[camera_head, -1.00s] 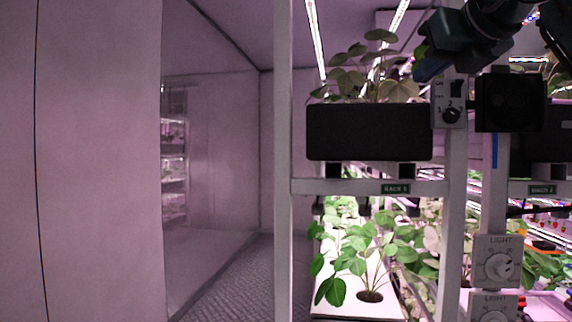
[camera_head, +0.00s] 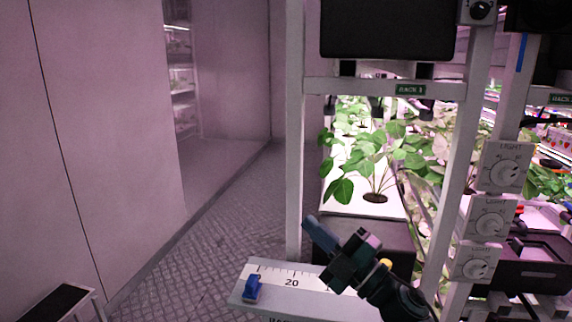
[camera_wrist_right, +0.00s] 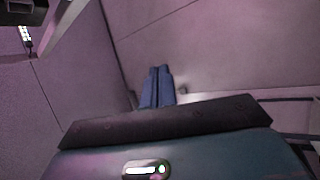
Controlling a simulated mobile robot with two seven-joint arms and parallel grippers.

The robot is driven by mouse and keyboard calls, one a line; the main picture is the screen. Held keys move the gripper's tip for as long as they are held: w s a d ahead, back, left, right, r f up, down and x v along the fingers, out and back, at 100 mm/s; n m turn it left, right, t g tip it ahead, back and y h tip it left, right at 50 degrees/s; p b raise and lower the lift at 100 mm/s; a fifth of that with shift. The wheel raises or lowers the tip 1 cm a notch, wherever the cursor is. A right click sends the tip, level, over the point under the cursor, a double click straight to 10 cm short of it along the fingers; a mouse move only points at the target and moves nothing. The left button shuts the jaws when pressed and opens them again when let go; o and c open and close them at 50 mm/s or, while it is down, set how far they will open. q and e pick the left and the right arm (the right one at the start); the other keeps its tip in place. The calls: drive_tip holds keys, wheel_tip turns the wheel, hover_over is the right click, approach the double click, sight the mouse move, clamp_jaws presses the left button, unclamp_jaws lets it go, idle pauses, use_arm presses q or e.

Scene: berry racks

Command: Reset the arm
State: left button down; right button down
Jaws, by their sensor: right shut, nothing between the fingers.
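My right gripper (camera_head: 308,222) shows in the head view at the lower middle, with its blue fingers pointing up and left. It is in front of the rack's lower part, above a white panel with a scale (camera_head: 292,283). In the right wrist view its two blue fingers (camera_wrist_right: 157,75) lie side by side, shut with nothing between them. Pale wall and floor show beyond them. My left gripper is in neither view.
Rack 1 (camera_head: 294,130) stands right of centre with leafy plants (camera_head: 375,165) on a white tray. Light dials (camera_head: 490,218) are on a post to the right. A blue slider (camera_head: 252,288) sits on the scale panel.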

drive_tip(key=s+d+f+m+t+h, duration=0.1)
drive_tip(key=s+d+f+m+h, duration=0.15)
drive_tip(key=f+m+h, duration=0.4)
drive_tip(key=s+d+f+m+t+h, duration=0.1)
drive_tip(key=s+d+f+m+h, duration=0.2)
drive_tip(key=f, duration=0.6)
drive_tip(key=s+d+f+m+h, duration=0.2)
drive_tip(key=f+m+h, duration=0.1)
drive_tip(key=f+m, duration=0.4)
drive_tip(key=s+d+f+m+g+h, duration=0.2)
drive_tip(key=s+f+m+g, duration=0.4)
drive_tip(key=s+f, duration=1)
drive_tip(key=shift+s+d+g, duration=0.3)
drive_tip(key=shift+s+d, duration=0.05)
drive_tip(key=shift+s, duration=0.8)
drive_tip(key=shift+h, duration=0.25)
